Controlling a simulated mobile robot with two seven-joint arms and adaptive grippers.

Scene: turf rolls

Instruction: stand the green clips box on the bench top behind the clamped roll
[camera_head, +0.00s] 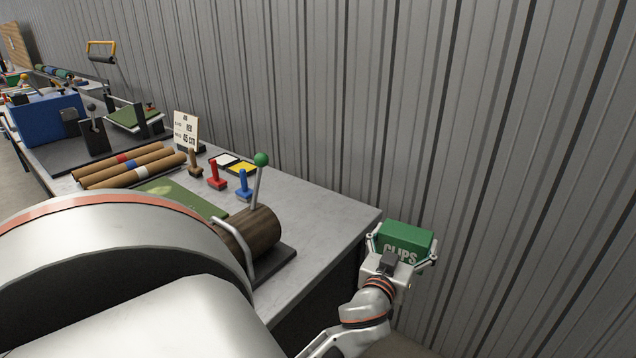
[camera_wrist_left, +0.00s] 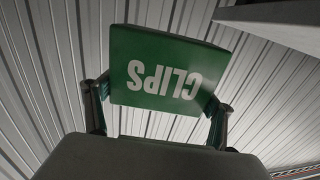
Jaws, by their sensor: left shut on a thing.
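The green clips box (camera_head: 405,238) is held between the fingers of my left gripper (camera_head: 402,246), beyond the right end of the bench and beside the grey wall. In the left wrist view the box (camera_wrist_left: 168,48) sits between both fingers (camera_wrist_left: 160,105), its white CLIPS lettering upside down. The bench top (camera_head: 325,212) is grey. The clamped roll (camera_head: 252,236), dark brown, lies near the bench's right end under a bent metal bar, with a green-knobbed lever (camera_head: 260,168) standing at it. My right gripper is out of view.
Brown rolls (camera_head: 130,168) lie farther left. The corrugated wall (camera_head: 480,120) runs close behind the bench. My large arm link covers the lower left.

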